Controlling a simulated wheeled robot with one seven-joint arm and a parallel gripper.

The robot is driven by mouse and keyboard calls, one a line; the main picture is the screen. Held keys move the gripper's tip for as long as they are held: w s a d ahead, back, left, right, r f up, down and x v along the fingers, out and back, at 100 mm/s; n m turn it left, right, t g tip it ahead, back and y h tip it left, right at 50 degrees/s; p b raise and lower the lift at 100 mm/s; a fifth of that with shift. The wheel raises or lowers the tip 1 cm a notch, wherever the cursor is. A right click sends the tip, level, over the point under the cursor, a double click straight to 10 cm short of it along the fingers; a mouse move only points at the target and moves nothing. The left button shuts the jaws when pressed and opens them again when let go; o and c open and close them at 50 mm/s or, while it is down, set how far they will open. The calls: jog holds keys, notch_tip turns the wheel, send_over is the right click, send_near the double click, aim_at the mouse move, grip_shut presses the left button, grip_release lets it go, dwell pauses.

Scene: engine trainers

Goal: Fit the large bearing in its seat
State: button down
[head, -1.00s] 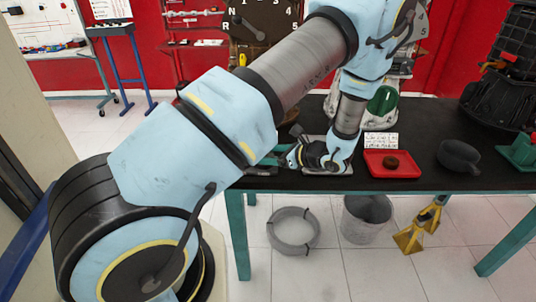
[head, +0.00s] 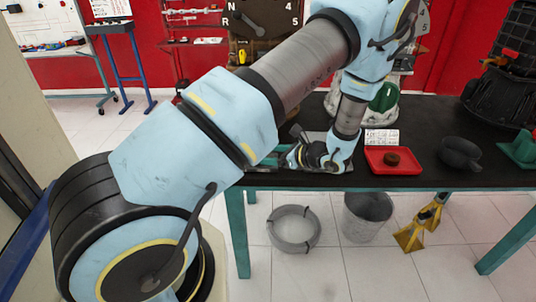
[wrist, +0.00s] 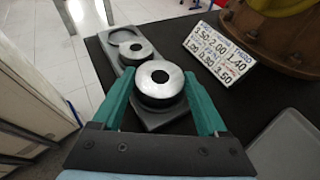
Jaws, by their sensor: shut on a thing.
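In the wrist view my gripper (wrist: 160,88) has its two teal fingers closed on the large bearing (wrist: 160,76), a steel ring with a dark lower part and a central hole. The bearing is upright, over the near end of a grey plate (wrist: 165,120). I cannot tell whether it touches the plate, because it hides what lies under it. A smaller bearing-like ring (wrist: 135,50) sits farther along the plate. An open, shallow round recess (wrist: 120,37) is at the far end. In the head view my gripper (head: 285,161) is low at the table's front edge, partly hidden by my arm.
A white price card (wrist: 220,53) stands right of the plate. A red tray (head: 394,169) with a brown round piece (head: 391,159) is to the right on the black table (head: 430,180). A dark grey bowl-like part (head: 459,154) stands farther right. A pale tray edge (wrist: 290,145) shows at lower right.

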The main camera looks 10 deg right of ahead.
grip_release()
jog(key=shift+s+d, duration=0.1)
jog(key=shift+s+d, duration=0.2)
jog(key=shift+d, duration=0.05)
jog(key=b+v, duration=0.3)
jog(key=v, duration=0.7)
jog(key=shift+a+r, duration=0.1)
jog(key=shift+r, duration=0.05)
